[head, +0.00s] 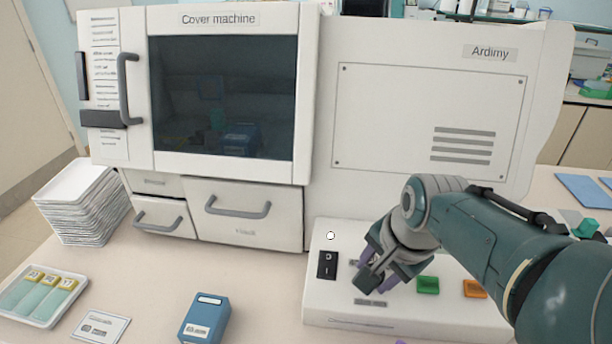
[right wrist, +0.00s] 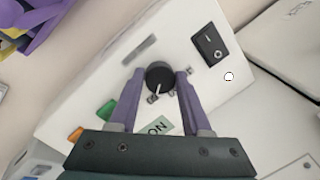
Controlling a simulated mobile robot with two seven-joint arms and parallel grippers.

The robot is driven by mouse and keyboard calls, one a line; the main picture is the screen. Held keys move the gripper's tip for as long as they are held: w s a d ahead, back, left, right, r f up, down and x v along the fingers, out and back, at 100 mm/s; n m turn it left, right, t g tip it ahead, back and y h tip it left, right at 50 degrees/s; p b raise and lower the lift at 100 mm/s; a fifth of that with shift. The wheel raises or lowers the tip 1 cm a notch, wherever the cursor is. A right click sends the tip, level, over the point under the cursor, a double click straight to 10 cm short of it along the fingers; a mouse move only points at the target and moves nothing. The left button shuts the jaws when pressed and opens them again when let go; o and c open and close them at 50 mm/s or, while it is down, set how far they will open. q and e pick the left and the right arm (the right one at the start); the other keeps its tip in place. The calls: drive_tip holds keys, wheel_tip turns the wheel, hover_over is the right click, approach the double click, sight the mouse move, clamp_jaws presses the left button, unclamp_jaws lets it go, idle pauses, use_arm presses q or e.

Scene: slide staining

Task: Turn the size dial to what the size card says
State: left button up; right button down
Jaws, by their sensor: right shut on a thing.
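My right gripper (head: 372,278) reaches down over the white control panel (head: 318,300) and hides the dial in the head view. In the right wrist view, its purple fingers (right wrist: 158,92) are closed on the two sides of the round black dial (right wrist: 160,72). A white pointer line on the dial points down and slightly left in that view; small dark marks sit around it, too small to read. A white printed card (head: 100,326) lies flat on the table at the lower left; I cannot read its print or tell if it is the size card.
The panel also carries a black rocker switch (head: 327,265), a green button (head: 428,285) and an orange button (head: 474,289). The cover machine (head: 225,170) stands behind. A slide tray (head: 13,312), a blue box (head: 205,318) and stacked white trays (head: 75,205) are left.

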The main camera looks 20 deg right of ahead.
idle(0.3)
drive_tip(key=shift+c, duration=1.8)
unclamp_jaws()
drive_tip(key=shift+r, duration=0.1)
drive_tip(key=p+v, duration=0.4)
drive_tip(key=v, duration=0.5)
drive_tip(key=shift+s+r, duration=0.2)
drive_tip(key=shift+r, duration=0.1)
